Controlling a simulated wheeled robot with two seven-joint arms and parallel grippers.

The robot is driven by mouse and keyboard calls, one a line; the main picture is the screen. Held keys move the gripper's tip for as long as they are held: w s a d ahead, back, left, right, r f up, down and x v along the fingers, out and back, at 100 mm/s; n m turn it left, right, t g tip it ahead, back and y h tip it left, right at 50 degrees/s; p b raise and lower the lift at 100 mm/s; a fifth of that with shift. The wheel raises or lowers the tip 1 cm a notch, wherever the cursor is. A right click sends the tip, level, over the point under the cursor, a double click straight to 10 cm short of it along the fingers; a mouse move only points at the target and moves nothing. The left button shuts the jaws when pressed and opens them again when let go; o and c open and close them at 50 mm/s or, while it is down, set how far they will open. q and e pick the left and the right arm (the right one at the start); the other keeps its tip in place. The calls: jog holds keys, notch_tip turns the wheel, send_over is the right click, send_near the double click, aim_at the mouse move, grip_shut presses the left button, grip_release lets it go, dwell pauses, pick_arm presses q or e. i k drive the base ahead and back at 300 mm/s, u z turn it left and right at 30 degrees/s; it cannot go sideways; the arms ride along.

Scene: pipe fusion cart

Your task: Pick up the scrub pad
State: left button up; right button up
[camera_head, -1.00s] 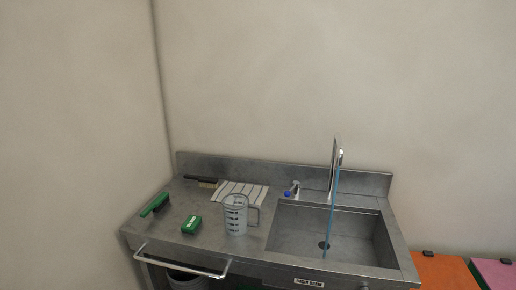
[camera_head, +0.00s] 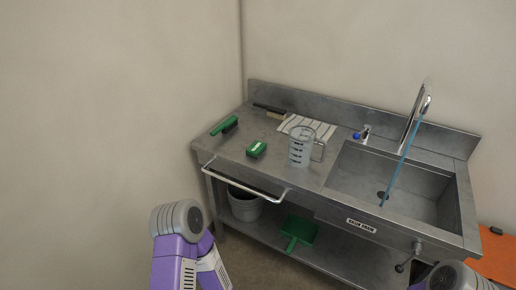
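The scrub pad appears to be the small green block (camera_head: 256,149) with a pale label, lying flat on the steel counter left of the measuring jug. Nothing touches it. Purple and grey links of my arms show at the bottom edge, left of centre and at the right corner. Neither of my grippers is in the picture.
A clear measuring jug (camera_head: 301,146) stands right of the block. A green brush (camera_head: 223,126), a dark-handled brush (camera_head: 269,109) and a striped cloth (camera_head: 316,126) lie on the counter (camera_head: 235,150). The sink (camera_head: 390,185) has running water. A front rail (camera_head: 243,183) sticks out; a bucket (camera_head: 244,204) and green dustpan (camera_head: 298,232) are below.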

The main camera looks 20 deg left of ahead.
aim_at(256, 150)
jog(key=k, duration=0.45)
jog(key=u, duration=0.65)
jog(key=i, duration=1.2)
jog(key=z, duration=0.5)
